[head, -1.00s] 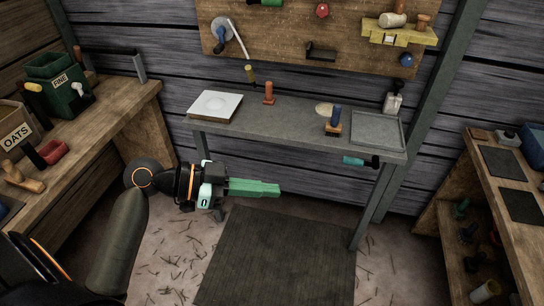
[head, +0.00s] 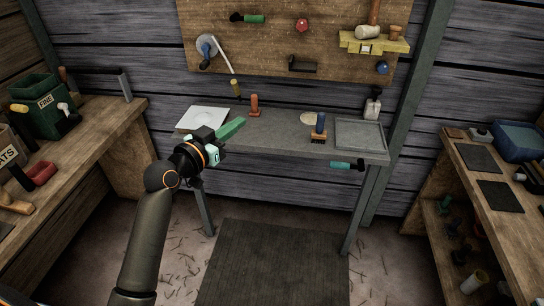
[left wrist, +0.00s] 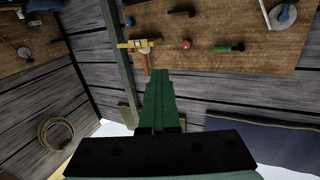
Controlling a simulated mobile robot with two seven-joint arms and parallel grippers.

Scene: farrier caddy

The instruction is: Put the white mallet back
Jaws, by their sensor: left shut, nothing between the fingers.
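A pale-headed mallet (head: 368,32) with a brown handle pointing up is at the yellow rack (head: 372,45) on the pegboard. I take it for the white mallet. The yellow rack also shows in the left wrist view (left wrist: 137,44), upside down, with a brown handle beside it. My left gripper (head: 232,129) is shut and empty, its green fingers pointing right and up over the left end of the grey bench (head: 265,137). It is well below and left of the mallet. The left wrist view shows its closed fingers (left wrist: 159,95). My right gripper is out of view.
A white plate (head: 205,117), an orange-handled tool (head: 254,106), a blue-handled brush (head: 319,129) and a grey tray (head: 361,134) are on the bench. A brown tool (head: 396,33) is beside the mallet. A green caddy (head: 35,112) stands on the left bench.

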